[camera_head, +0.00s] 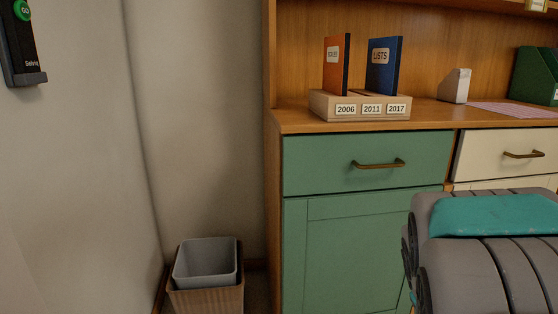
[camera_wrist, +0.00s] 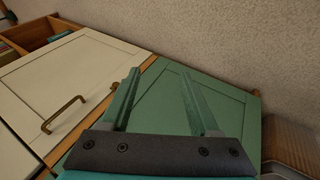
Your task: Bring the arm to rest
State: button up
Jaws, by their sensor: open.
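In the wrist view my gripper (camera_wrist: 159,75) is open, with its two fingers spread apart and nothing between them. In the head view part of my arm (camera_head: 490,255), grey with a teal panel, fills the lower right in front of the cabinet. My gripper does not show in the head view. I cannot tell how far the fingers are from the cabinet.
The wooden cabinet has a green drawer (camera_head: 315,165) and a worktop (camera_head: 290,119). On it stand a wooden holder (camera_head: 325,110) with an orange book (camera_head: 336,65) and a blue book (camera_head: 384,65). A grey bin (camera_head: 206,262) stands left of the cabinet, near the wall.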

jog(key=s+a+m+g+y, duration=0.2)
jog(key=s+a+g+y, duration=0.35)
jog(key=s+a, duration=1.7)
notch_tip(320, 180, up, 14)
jog(key=d+p, duration=0.1)
jog(key=p, duration=1.3)
jog(key=shift+r+h, duration=0.2)
jog(key=shift+h, duration=0.15)
